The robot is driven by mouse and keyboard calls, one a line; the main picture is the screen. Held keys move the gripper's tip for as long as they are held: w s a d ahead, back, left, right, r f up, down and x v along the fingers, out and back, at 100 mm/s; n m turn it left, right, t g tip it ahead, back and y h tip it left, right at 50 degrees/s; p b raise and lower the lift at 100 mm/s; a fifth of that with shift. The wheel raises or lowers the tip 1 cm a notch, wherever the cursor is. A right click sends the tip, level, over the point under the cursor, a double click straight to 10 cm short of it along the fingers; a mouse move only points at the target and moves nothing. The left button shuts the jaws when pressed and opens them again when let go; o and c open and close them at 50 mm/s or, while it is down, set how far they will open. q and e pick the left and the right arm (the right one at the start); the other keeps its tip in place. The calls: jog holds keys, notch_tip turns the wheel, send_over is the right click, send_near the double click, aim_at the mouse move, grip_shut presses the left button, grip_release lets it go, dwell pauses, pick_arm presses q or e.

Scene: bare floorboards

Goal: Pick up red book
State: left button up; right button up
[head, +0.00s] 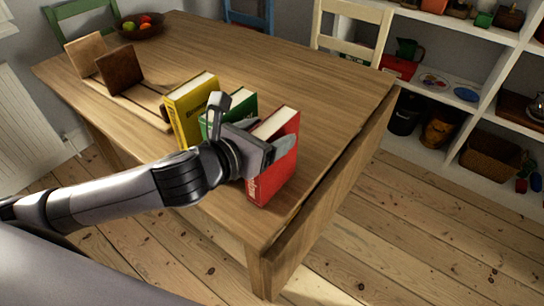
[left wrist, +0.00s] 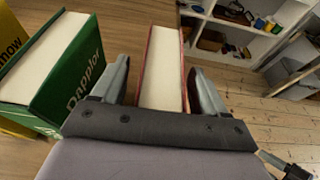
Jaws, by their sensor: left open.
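The red book (head: 276,176) stands upright near the front right edge of the wooden table. My left gripper (head: 268,148) is at the red book, its fingers open on either side of it. In the left wrist view the pale page block and red cover edges of the red book (left wrist: 162,70) lie between the two spread fingers (left wrist: 160,92). A gap shows between the left finger and the book; the right finger is close to the cover, and I cannot tell if it touches. The gripper hides part of the book in the head view. My right gripper is not in view.
A green book (head: 243,104) and a yellow book (head: 192,104) stand left of the red one; the green book (left wrist: 60,75) is close to the left finger. The table (head: 330,90) also holds a wooden book holder (head: 120,70) and a fruit bowl (head: 140,30). Shelves (head: 510,75) stand at right.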

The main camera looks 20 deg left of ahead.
pick_arm(q)
grip_shut()
jog(key=shift+r, duration=0.15)
jog(key=shift+r, duration=0.1)
